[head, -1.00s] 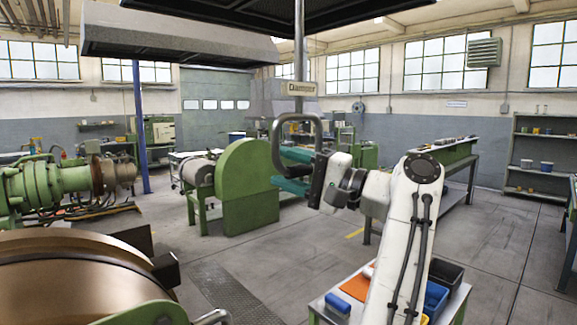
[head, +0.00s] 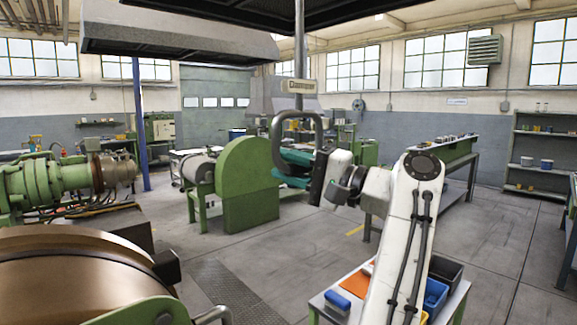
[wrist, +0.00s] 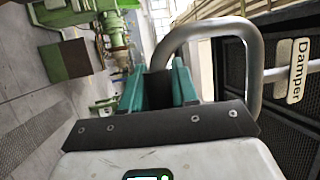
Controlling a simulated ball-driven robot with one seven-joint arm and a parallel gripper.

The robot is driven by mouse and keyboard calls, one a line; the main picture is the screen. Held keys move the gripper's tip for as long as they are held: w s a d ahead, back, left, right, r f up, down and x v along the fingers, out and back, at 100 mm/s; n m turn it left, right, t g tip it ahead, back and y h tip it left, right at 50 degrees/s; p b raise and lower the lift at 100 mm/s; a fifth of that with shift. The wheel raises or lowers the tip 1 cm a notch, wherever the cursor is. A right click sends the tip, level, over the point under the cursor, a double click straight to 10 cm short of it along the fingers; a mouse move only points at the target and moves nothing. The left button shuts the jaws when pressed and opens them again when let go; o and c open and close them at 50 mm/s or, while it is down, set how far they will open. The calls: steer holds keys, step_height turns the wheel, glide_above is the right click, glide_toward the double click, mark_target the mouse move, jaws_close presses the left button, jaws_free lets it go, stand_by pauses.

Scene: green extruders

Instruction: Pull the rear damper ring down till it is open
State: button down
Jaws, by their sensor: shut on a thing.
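The rear damper ring is a grey rounded metal loop (head: 276,143) hanging below a thin upright rod (head: 299,50). A "Damper" sign (head: 303,87) is on the rod just above it. My gripper (head: 286,168) has teal fingers and reaches in from the right at the ring's lower part. The fingers are shut on the ring's lower part, which they hide. In the wrist view the ring (wrist: 256,60) arches up from between the fingers (wrist: 158,85), and the sign (wrist: 298,75) is to its right.
A dark canopy (head: 240,14) hangs overhead. A green guarded machine (head: 250,185) stands on the floor beyond. A small table with bins (head: 435,293) is below my arm at the lower right. A large brown drum (head: 75,275) fills the lower left. The middle floor is clear.

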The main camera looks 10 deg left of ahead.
step_height(320, 180, down, 13)
steer(key=b, duration=0.7)
steer(key=shift+r, duration=0.2)
steer(key=c, duration=1)
jaws_free()
steer(key=shift+f, duration=0.1)
steer(key=shift+o, duration=0.3)
steer(key=shift+d, duration=0.1)
steer(key=b+v, duration=0.2)
steer(key=v, duration=0.8)
steer(key=shift+d+b, duration=0.35)
steer(key=shift+b, duration=0.05)
steer(key=shift+s, duration=0.1)
